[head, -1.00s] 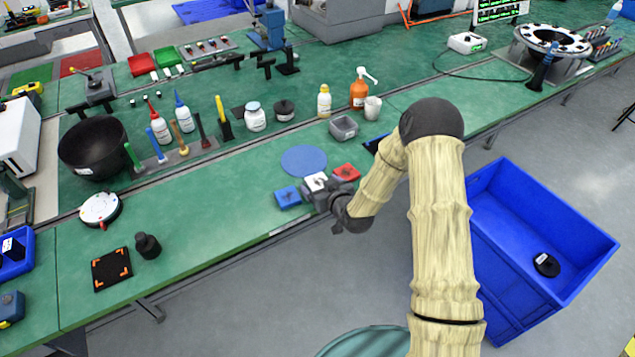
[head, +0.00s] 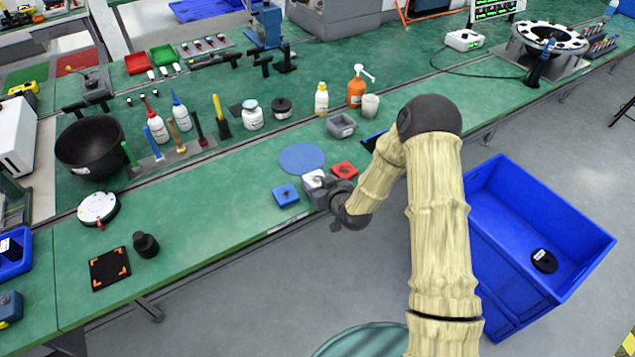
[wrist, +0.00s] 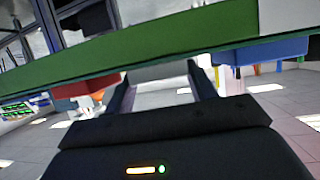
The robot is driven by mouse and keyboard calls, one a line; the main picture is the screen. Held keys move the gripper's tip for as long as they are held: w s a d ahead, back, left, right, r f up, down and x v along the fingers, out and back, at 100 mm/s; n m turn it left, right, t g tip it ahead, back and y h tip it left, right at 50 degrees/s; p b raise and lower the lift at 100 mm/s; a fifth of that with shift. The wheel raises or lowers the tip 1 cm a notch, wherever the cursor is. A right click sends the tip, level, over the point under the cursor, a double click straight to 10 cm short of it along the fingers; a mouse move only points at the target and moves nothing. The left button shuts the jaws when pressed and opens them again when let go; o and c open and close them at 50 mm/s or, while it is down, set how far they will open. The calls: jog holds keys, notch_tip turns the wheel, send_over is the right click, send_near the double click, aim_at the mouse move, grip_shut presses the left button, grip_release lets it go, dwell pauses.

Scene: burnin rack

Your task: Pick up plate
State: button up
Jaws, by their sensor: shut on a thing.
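My gripper (head: 318,186) is at the front edge of the green bench, between a blue block (head: 286,195) and a red block (head: 345,170). It is shut on a pale grey-white piece (head: 312,178), mostly hidden by the jaws in the head view. In the wrist view the pale piece (wrist: 160,75) sits between my two dark fingers, level with the bench edge. The red block (wrist: 72,90) and blue block (wrist: 258,52) flank it there. I cannot tell whether the piece touches the bench. A flat blue disc (head: 302,158) lies just behind.
A grey bin (head: 341,126) and several bottles stand behind. A black square plate with orange corners (head: 109,269) and a black weight (head: 146,245) lie at the left. A blue crate (head: 575,225) stands on the floor at right.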

aim_at(320, 184)
notch_tip(320, 184, up, 10)
jog(key=shift+b, duration=0.3)
jog(key=shift+f, duration=0.15)
dwell(0.5)
